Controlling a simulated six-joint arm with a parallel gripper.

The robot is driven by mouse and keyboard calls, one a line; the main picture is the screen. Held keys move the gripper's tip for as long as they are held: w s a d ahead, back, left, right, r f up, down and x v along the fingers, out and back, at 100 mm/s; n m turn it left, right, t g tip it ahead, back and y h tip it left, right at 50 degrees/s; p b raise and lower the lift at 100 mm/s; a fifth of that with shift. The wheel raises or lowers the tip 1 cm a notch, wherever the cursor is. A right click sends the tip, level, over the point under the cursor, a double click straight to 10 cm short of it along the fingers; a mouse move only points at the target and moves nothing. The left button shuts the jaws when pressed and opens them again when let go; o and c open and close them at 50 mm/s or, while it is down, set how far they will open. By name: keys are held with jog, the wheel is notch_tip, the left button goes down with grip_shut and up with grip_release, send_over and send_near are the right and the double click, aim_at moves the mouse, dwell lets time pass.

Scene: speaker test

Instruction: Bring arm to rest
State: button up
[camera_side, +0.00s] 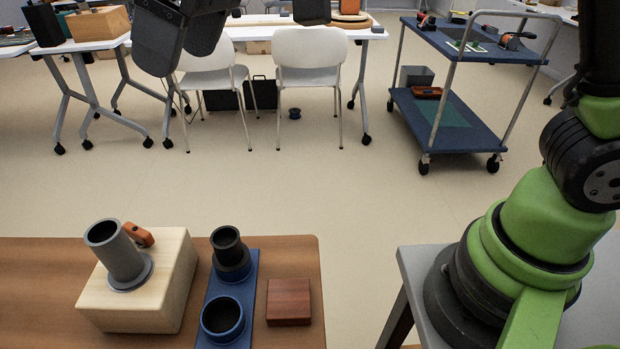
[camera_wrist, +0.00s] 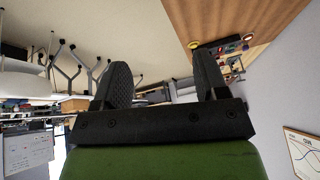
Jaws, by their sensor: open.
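My gripper (camera_wrist: 163,80) shows in the wrist view with its two black fingers spread apart and nothing between them. My green arm base (camera_side: 525,240) stands at the right on a grey stand. On the brown table (camera_side: 40,260), a pale wooden block (camera_side: 150,290) bears a grey cylinder (camera_side: 118,255) with an orange part beside it.
A blue plate (camera_side: 240,285) holds a dark cup-like piece (camera_side: 228,250) and a blue round holder (camera_side: 223,318). A reddish-brown block (camera_side: 289,300) lies to their right. White chairs (camera_side: 310,70) and a blue trolley (camera_side: 450,125) stand beyond open floor (camera_side: 300,190).

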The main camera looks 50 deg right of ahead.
jog(key=s+d+r+m+t, duration=0.1)
jog(key=s+d+r+m, duration=0.3)
jog(key=s+d, duration=0.5)
jog(key=s+d+f+m+t+h, duration=0.1)
jog(key=s+d+f+m+t, duration=0.1)
jog(key=s+d+f+m, duration=0.3)
jog(key=s+d+m, duration=0.1)
jog(key=s+d, duration=0.1)
jog(key=s, duration=0.2)
jog(key=shift+s+d+m+h, duration=0.3)
jog(key=shift+s+d+h, duration=0.1)
jog(key=shift+c, duration=0.3)
dwell(0.3)
